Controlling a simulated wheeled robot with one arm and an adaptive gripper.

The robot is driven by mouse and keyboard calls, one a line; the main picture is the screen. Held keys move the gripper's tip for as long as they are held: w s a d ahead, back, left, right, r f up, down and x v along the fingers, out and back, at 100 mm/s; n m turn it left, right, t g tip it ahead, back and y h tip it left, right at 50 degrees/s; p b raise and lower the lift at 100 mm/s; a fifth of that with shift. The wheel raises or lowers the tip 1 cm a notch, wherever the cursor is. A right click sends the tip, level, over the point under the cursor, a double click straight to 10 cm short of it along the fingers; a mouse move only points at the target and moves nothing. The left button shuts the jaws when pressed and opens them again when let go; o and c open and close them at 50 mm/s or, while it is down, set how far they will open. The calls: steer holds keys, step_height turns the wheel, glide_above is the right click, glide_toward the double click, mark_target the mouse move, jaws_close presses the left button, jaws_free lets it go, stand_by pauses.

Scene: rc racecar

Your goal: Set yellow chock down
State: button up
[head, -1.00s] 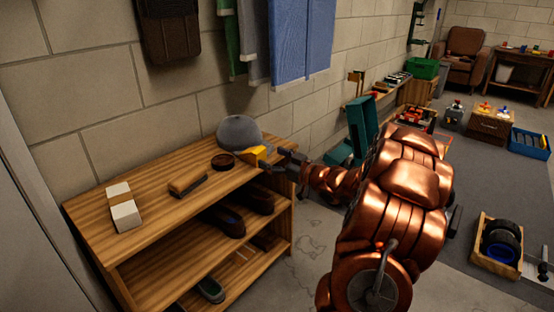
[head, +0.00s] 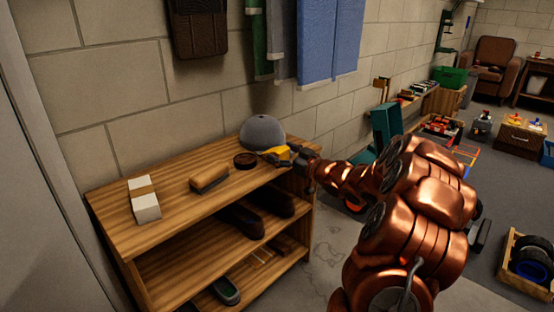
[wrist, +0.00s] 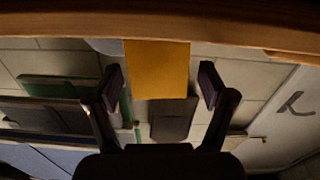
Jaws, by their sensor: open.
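The yellow chock (head: 277,152) is at the right end of the wooden shelf's top (head: 180,214), just in front of the grey cap (head: 263,131). My gripper (head: 296,157) is beside it at the shelf's right end. In the wrist view, which looks upside down, the chock (wrist: 157,70) lies between my two spread fingers (wrist: 160,80). A gap shows on each side of it, so my gripper is open and not holding it. The chock's underside is hidden in the head view.
A small dark round dish (head: 245,160), a brush (head: 209,178) and a white block with a tan band (head: 144,200) stand on the shelf top. Shoes (head: 240,220) are on the level below. Blue cloth (head: 330,40) hangs on the wall above.

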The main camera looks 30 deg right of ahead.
mark_target(277, 149)
steer(key=shift+b+x, duration=0.3)
steer(key=shift+x, duration=1)
steer(key=c, duration=1.4)
step_height(277, 149, up, 4)
steer(key=p, duration=0.2)
steer(key=shift+s+p, duration=0.15)
steer(key=shift+p, duration=0.2)
steer(key=s+a+p, duration=0.1)
steer(key=s+a, duration=0.1)
steer(key=s, duration=0.2)
steer(key=s+a+p, duration=0.1)
steer(key=s+a, duration=0.1)
steer(key=s, duration=0.3)
steer(key=s+a+r+p, duration=0.1)
steer(key=s+a, duration=0.1)
steer(key=s, duration=0.3)
steer(key=shift+s+a, duration=0.1)
steer(key=shift+s, duration=0.15)
